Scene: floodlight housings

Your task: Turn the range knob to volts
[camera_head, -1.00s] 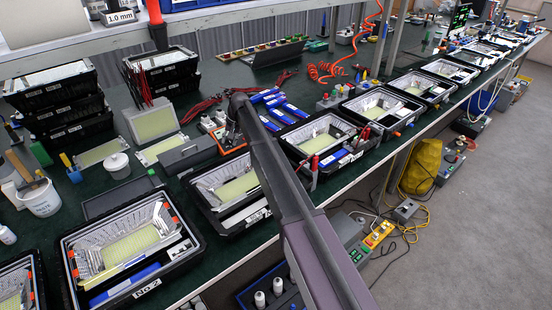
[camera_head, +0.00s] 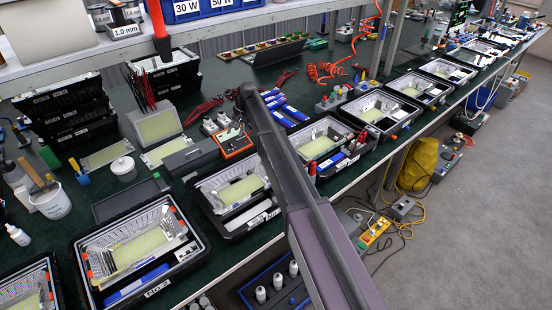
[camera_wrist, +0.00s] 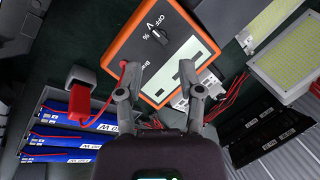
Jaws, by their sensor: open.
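An orange meter (camera_wrist: 142,55) lies on the dark green bench top in the wrist view, with a light display (camera_wrist: 186,72) and a black range knob (camera_wrist: 159,36). "OFF", "V" and "%" are printed by the knob; its exact pointing is too small to tell. The meter also shows in the head view (camera_head: 236,141), just left of my arm. My gripper (camera_wrist: 158,70) is open, with its two fingers apart over the near part of the meter and the knob beyond the fingertips. Nothing is seen held. In the head view my gripper is not clearly made out.
A red plug-like piece (camera_wrist: 80,98) and several blue-labelled packs (camera_wrist: 65,140) lie left of the gripper in the wrist view. LED panels (camera_wrist: 285,55) lie at right. Black housing trays (camera_head: 145,250) line the bench's front edge. A shelf (camera_head: 200,22) runs above the back.

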